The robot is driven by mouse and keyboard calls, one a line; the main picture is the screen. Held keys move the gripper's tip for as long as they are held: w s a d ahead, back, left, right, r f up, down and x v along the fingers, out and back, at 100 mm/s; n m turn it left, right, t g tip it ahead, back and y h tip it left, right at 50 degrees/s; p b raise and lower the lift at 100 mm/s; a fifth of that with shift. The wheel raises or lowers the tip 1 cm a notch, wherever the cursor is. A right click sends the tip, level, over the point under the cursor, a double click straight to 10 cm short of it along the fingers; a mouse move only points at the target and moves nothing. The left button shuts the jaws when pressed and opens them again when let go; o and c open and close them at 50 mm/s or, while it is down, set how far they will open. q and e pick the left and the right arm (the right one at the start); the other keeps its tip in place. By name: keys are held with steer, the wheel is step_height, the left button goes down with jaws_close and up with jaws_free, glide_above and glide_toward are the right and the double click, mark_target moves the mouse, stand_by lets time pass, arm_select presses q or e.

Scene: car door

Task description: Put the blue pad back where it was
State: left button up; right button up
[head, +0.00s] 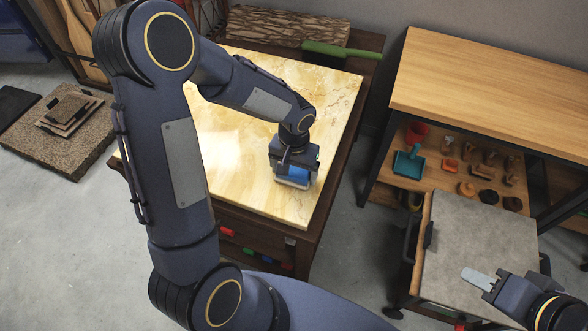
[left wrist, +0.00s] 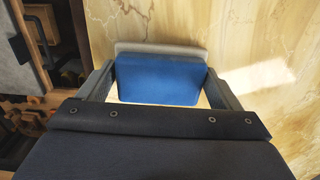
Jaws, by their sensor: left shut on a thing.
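The blue pad (head: 297,173) has a pale grey layer along one side and is at the right part of the marble tabletop (head: 240,178). My left gripper (head: 293,170) is shut on the pad from above. In the left wrist view the blue pad (left wrist: 158,79) sits between the two fingers of my left gripper (left wrist: 160,88). The pad is at or just above the marble; I cannot tell if it touches. My right gripper (head: 478,280) is at the lower right, over the grey-topped cart, with nothing seen in it; its finger gap is not clear.
A grey-topped cart (head: 475,245) and a wooden bench (head: 490,85) with a shelf of small items stand at the right. The marble around the pad is clear.

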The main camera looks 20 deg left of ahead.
mark_target(294, 170)
arm_select(q)
steer(key=shift+f, duration=0.2)
steer(key=o, duration=0.7)
steer(key=shift+r, duration=0.3)
step_height(294, 170, up, 12)
steer(key=p, duration=0.2)
steer(key=s+r+t+h, duration=0.2)
steer(key=s+r, duration=0.1)
steer(key=s, duration=0.6)
steer(key=s+r+n+t+h, duration=0.1)
steer(key=s+r+t, duration=0.2)
steer(key=s, duration=0.6)
steer(key=shift+a+r+t+h, duration=0.2)
steer(key=shift+a+t+h, duration=0.1)
steer(key=shift+h, duration=0.1)
